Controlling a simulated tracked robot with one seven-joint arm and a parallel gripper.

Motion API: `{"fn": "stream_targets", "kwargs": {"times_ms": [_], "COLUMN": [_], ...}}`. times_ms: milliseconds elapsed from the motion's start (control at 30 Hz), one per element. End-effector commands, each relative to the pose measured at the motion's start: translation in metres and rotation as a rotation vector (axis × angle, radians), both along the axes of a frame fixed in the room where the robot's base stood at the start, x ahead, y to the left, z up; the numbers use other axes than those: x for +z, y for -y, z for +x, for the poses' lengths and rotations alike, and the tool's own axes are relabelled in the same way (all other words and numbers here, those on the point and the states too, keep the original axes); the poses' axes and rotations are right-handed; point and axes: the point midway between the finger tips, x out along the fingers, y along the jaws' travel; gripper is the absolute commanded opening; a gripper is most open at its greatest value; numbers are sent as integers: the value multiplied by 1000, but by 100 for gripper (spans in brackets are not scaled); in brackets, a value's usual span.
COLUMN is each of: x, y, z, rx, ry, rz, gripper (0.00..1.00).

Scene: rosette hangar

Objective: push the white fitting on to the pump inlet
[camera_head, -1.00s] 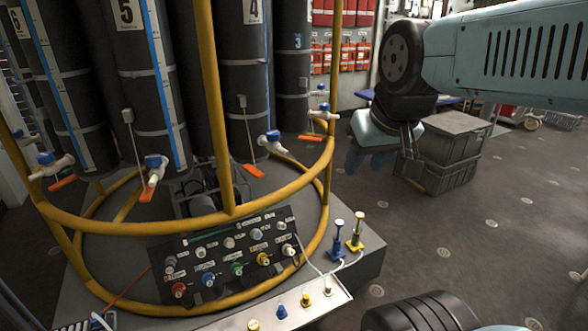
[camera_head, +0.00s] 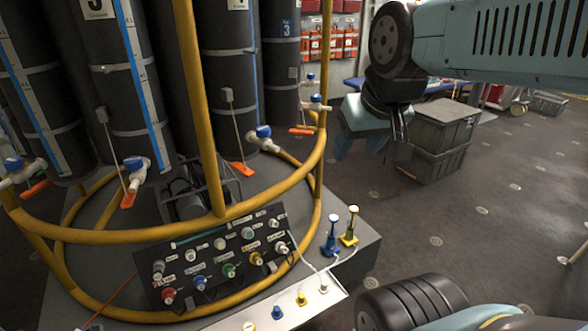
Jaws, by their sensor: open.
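A small white fitting (camera_head: 323,287) stands at the right end of a pale strip beside the control panel; at this size its shape is unclear. A blue hand pump (camera_head: 332,240) and a yellow hand pump (camera_head: 349,228) stand upright on the grey base to its upper right. White tubing (camera_head: 312,262) runs near the pumps. I cannot tell which opening is the pump inlet. My gripper (camera_head: 360,148) hangs above the floor, behind and above the pumps in the picture, pointing down. Its light-blue fingers are apart, with nothing seen between them. It is well away from the fitting.
A yellow tube frame (camera_head: 218,212) rings dark cylinders (camera_head: 210,90) with blue-handled valves. The black panel (camera_head: 190,240) carries coloured knobs. Yellow (camera_head: 301,298) and blue (camera_head: 278,312) fittings share the pale strip (camera_head: 318,304). Grey crates (camera_head: 433,150) stand behind my gripper.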

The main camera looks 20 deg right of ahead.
Motion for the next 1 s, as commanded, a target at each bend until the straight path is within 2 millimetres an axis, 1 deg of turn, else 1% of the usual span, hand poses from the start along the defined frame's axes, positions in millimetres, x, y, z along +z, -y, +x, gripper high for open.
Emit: {"fn": "stream_targets", "kwargs": {"times_ms": [167, 467, 767, 1000], "x": [-3, -20, -48, -77], "y": [-2, -10, -13, -12], "z": [16, 70, 126, 168], "rx": [-13, -63, -130, -196], "ry": [-13, -50, -86, -113], "rz": [20, 90, 163, 218], "gripper": [54, 54, 54, 54]}}
